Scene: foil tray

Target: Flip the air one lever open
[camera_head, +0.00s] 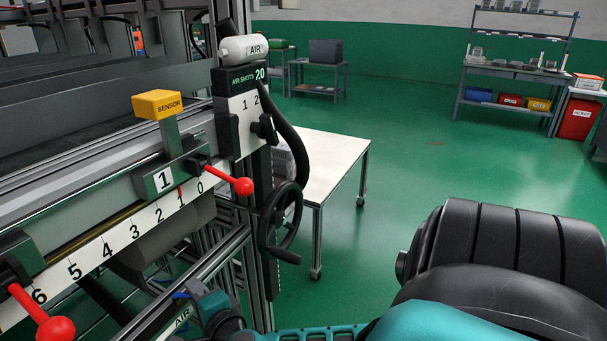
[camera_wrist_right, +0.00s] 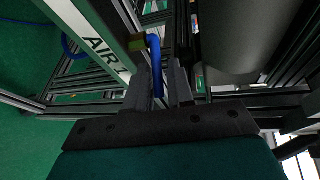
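The blue air one lever (camera_wrist_right: 155,65) shows in the right wrist view beside a white label reading AIR 1 (camera_wrist_right: 105,45) on a rail. My right gripper (camera_wrist_right: 160,85) has its two grey fingers on either side of this lever, close to it. Whether they press on it I cannot tell. In the head view my right gripper (camera_head: 200,303) is at the bottom, under the machine rail, with a bit of the blue lever (camera_head: 181,295) at its tip and part of an AIR label (camera_head: 182,319) below. My left gripper is not in view.
A dark roller (camera_wrist_right: 240,40) is close by. A white table (camera_head: 325,160) stands behind.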

